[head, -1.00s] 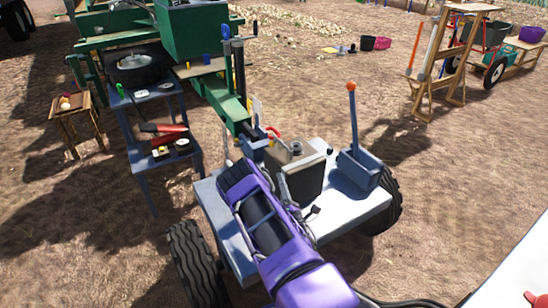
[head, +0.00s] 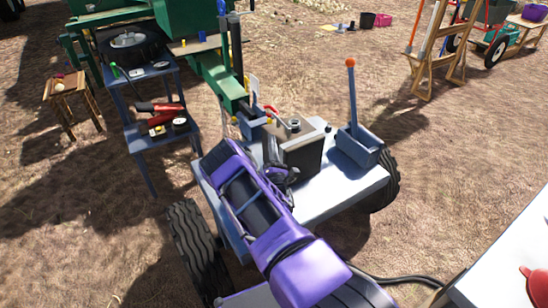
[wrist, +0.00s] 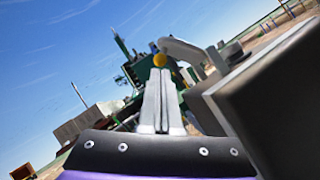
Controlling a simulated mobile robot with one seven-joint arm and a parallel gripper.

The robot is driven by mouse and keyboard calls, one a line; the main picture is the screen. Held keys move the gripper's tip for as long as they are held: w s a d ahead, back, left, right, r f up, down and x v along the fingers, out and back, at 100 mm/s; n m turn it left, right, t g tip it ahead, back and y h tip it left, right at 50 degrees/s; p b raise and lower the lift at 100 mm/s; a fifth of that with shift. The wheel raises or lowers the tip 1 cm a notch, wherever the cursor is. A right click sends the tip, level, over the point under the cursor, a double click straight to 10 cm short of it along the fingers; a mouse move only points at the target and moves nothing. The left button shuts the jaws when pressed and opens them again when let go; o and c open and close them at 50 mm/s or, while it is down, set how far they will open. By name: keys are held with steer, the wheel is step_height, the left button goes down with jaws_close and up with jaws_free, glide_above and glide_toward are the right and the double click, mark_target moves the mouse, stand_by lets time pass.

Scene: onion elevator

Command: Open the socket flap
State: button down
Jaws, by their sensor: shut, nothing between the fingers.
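My gripper (wrist: 160,85) is in the middle of the wrist view, its two pale fingers together with nothing between them. It also shows small and dark in the head view (head: 282,172), beside the near left side of a dark box with a tan top (head: 300,146). A dark box face (wrist: 275,100) fills the right of the wrist view, close to the fingers.
The box stands on a grey wheeled platform (head: 335,195) with a blue lever base (head: 358,150) and its orange-tipped lever at right. A green beam (head: 220,85) joins from behind. A blue tool stand (head: 155,145) is at left.

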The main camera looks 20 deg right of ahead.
mark_target(274, 117)
steer(key=shift+x, duration=2)
steer(key=shift+d+r+m+g+h+p, duration=0.1)
steer(key=shift+r+m+g+h+p, duration=0.4)
steer(key=shift+m, duration=0.3)
steer(key=m, duration=0.1)
steer(key=m+g+h, duration=0.1)
steer(key=m, duration=0.1)
steer(key=r+m+g, duration=0.1)
steer(key=shift+d+r+h+p, duration=0.1)
steer(key=shift+d+h+p, duration=0.2)
steer(key=shift+d+p, duration=0.05)
steer(key=shift+d+b, duration=0.15)
steer(key=shift+b, duration=0.3)
steer(key=shift+d+r, duration=0.1)
steer(key=shift+r, duration=0.2)
steer(key=shift+f, duration=0.1)
